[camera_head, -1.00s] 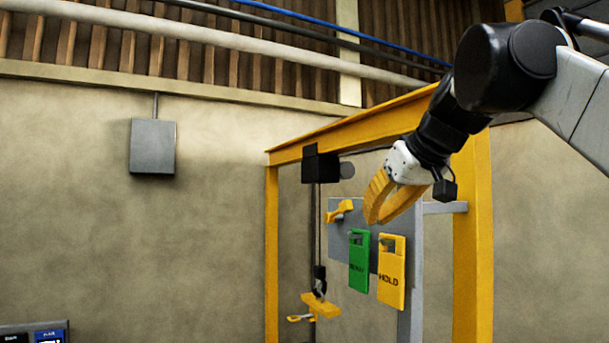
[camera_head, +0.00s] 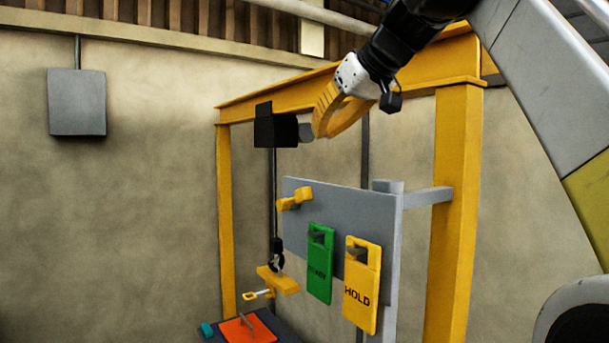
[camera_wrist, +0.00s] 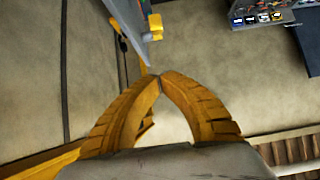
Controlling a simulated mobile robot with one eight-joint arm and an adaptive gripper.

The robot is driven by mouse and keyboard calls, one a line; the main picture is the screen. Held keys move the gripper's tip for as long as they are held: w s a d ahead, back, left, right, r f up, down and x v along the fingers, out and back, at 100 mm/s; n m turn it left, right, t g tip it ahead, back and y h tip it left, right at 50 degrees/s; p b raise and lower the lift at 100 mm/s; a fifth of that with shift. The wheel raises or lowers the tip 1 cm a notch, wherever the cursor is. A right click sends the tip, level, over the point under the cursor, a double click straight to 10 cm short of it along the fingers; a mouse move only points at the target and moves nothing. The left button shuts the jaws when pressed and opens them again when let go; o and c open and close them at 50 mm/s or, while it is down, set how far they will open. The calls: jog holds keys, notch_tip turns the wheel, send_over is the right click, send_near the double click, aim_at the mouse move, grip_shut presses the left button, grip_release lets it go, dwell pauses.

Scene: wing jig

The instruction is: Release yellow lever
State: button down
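The yellow lever (camera_head: 295,197) is mounted at the upper left of a grey panel (camera_head: 370,215). In the wrist view a yellow piece that looks like the lever (camera_wrist: 155,22) shows beyond my fingertips, beside the panel edge. My gripper (camera_head: 317,135) hangs above the panel, up and to the right of the lever and apart from it. In the wrist view its curved yellow fingers (camera_wrist: 160,77) meet at the tips with nothing between them.
A green tag (camera_head: 320,265) and a yellow HOLD tag (camera_head: 361,290) hang on the panel. A yellow frame (camera_head: 455,200) surrounds it. A black hoist box (camera_head: 276,128) sits near my gripper, its line carrying a hook and yellow bar (camera_head: 278,280). An orange plate (camera_head: 247,328) lies below.

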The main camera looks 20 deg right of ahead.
send_over(307, 187)
jog(key=w, duration=0.3)
notch_tip(307, 187, down, 5)
jog(key=shift+s+a+f, duration=0.1)
jog(key=shift+a+f, duration=0.05)
jog(key=shift+f, duration=0.05)
notch_tip(307, 187, down, 2)
jog(key=shift+f, duration=0.25)
jog(key=shift+s+d+f+p, duration=0.2)
jog(key=shift+s+f+p, duration=0.1)
jog(key=shift+s+f, duration=0.45)
jog(key=shift+w+f, duration=0.15)
jog(key=shift+w, duration=0.2)
jog(key=shift+s+f, duration=0.15)
jog(key=shift+s, duration=0.2)
jog(key=shift+s+d+f+b, duration=0.15)
jog(key=shift+s+f+b, duration=0.2)
jog(key=shift+f, duration=0.1)
jog(key=shift+w+r, duration=0.1)
jog(key=shift+w, duration=0.05)
